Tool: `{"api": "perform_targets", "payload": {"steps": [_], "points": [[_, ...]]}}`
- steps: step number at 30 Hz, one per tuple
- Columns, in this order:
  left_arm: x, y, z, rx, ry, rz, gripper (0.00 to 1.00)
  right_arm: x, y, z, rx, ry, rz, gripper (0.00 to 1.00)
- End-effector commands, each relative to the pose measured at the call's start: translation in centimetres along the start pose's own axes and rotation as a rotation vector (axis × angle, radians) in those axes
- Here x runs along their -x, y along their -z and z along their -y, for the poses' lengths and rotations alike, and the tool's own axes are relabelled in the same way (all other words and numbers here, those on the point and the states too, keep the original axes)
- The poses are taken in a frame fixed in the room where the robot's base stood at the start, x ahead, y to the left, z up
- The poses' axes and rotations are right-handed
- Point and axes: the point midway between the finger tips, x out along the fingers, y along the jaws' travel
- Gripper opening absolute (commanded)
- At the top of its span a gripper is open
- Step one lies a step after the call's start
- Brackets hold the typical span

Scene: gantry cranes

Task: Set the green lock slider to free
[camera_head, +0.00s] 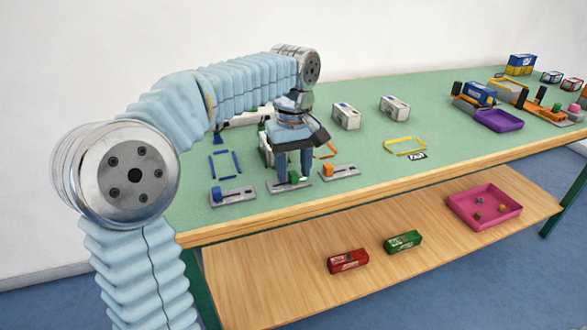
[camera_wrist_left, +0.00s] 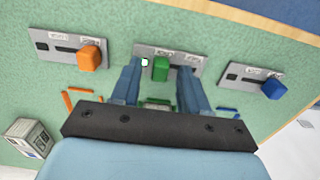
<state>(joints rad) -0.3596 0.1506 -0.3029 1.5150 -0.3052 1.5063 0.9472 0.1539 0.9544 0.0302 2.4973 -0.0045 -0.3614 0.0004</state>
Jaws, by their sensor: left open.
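The green lock slider is a green knob (camera_wrist_left: 160,68) on a grey plate (camera_wrist_left: 170,52) with small white labels too small to read. In the head view the green knob (camera_head: 294,177) shows low between my fingers, near the table's front edge. My left gripper (camera_head: 294,170) points down over this plate, open, with one finger on each side of the knob. In the left wrist view the fingers (camera_wrist_left: 158,72) stand apart from the knob, with a gap on both sides. Whether the fingertips touch the plate I cannot tell. My right gripper is not in view.
An orange slider (camera_head: 328,170) and a blue slider (camera_head: 217,194) sit on plates either side. Blue (camera_head: 225,164) and yellow (camera_head: 404,145) outlines and grey-white boxes (camera_head: 346,116) lie behind. A purple tray (camera_head: 498,121) is farther right. The lower shelf holds red and green boxes.

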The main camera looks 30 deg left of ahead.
Motion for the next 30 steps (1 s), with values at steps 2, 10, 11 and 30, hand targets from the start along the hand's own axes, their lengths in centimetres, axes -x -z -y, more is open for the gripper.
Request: {"api": "perform_targets", "payload": {"steps": [2, 10, 11, 30], "points": [[-0.1, 0.0, 0.0, 0.000, 0.000, 0.000, 0.45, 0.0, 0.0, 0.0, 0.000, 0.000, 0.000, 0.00], [-0.1, 0.0, 0.0, 0.000, 0.000, 0.000, 0.32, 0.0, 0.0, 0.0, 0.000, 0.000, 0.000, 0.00], [-0.1, 0.0, 0.0, 0.000, 0.000, 0.000, 0.28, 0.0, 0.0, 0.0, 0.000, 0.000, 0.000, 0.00], [-0.1, 0.1, 2.2, 0.002, -0.001, 0.001, 0.00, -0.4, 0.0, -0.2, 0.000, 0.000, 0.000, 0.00]]}}
